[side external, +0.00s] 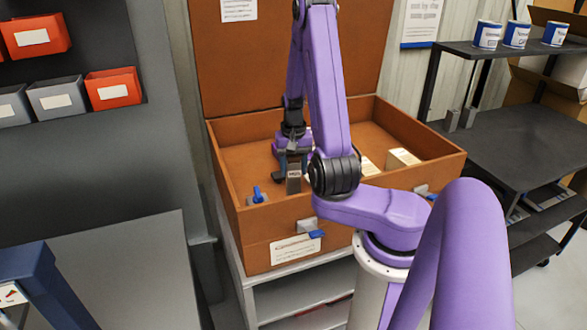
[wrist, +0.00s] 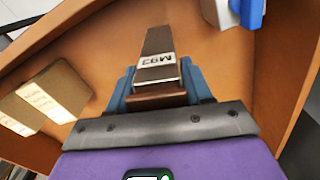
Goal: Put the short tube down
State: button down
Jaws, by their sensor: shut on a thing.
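The short tube (side external: 294,184) is a grey square metal piece with a white printed label. My gripper (side external: 292,160) is shut on it inside the open orange-brown chest (side external: 226,128), near the chest's front left. The tube hangs below my fingers in the side view; whether its lower end touches the chest floor I cannot tell. In the wrist view the tube (wrist: 158,46) sticks out between the blue fingers of my gripper (wrist: 158,92), its label facing the camera.
Cream boxes (side external: 402,158) lie in the chest's right part and show at left in the wrist view (wrist: 50,92). A blue-handled latch (side external: 257,195) is at the front left corner. A dark shelf (side external: 530,150) stands right. Chest floor left of my gripper is clear.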

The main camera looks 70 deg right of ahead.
jog(key=shift+f, duration=0.45)
jog(key=shift+c, duration=2.4)
grip_release()
notch_tip(320, 180, up, 17)
jog(key=w+a+n, duration=0.5)
jog(key=a+n, duration=0.1)
jog(key=a, duration=0.3)
jog(key=s+a+f+n, duration=0.1)
jog(key=s+a+n, duration=0.4)
jog(key=a+n, duration=0.1)
jog(key=s+a+f+n, duration=0.1)
jog(key=s+a+n, duration=0.4)
jog(key=a, duration=0.4)
jog(key=shift+a+f+n, duration=0.25)
jog(key=shift+n, duration=0.55)
jog(key=s+n, duration=0.2)
jog(key=s, duration=0.1)
jog(key=s+a+n, duration=0.1)
jog(key=s, duration=0.2)
jog(key=s+a+f+n, duration=0.1)
jog(key=s+n, duration=0.1)
jog(key=s, duration=0.1)
jog(key=shift+s+n, duration=0.3)
jog(key=shift+s, duration=0.1)
